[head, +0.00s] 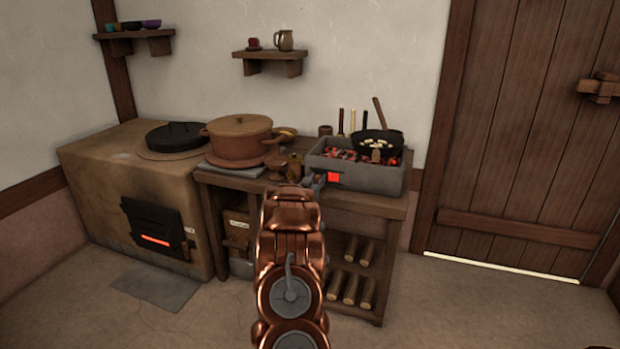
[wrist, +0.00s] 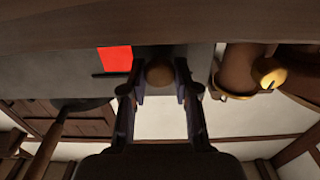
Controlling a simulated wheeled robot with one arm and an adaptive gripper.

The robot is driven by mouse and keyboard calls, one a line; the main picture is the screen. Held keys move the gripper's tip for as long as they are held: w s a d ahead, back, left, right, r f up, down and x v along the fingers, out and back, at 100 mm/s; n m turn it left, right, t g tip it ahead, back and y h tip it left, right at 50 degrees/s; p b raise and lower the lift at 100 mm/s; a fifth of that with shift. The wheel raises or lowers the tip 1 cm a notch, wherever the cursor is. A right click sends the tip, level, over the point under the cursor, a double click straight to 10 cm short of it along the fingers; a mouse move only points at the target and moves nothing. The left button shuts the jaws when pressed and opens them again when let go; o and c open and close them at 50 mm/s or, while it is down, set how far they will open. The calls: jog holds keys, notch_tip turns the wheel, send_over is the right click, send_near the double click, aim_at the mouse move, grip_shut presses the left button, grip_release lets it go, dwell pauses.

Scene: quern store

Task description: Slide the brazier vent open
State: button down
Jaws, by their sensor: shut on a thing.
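The brazier (head: 385,182) is a grey stone box of glowing coals on the wooden table. Its front has a vent opening that shows as a bright red square (head: 334,177), also seen in the wrist view (wrist: 116,59). My gripper (wrist: 160,80) is shut on a round brown knob (wrist: 160,71) at the brazier's front, beside the red opening. In the head view my gripper (head: 314,182) reaches the brazier's left front corner, and my copper arm hides the knob.
A black pan (head: 377,143) with pale pieces sits over the coals. A lidded clay pot (head: 240,140) and small brown vessels stand left of the brazier. A clay stove (head: 90,190) is at left. Logs (head: 350,288) lie on the lower shelf. Floor by the door (head: 520,130) is clear.

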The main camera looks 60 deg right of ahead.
jog(key=shift+w+a, duration=0.15)
jog(key=shift+w, duration=0.1)
jog(key=c, duration=0.9)
grip_release()
jog(key=shift+w, duration=0.1)
jog(key=shift+o, duration=0.2)
jog(key=s+a, duration=0.2)
jog(key=a, duration=0.9)
jog(key=shift+s+a, duration=0.3)
jog(key=shift+a, duration=0.05)
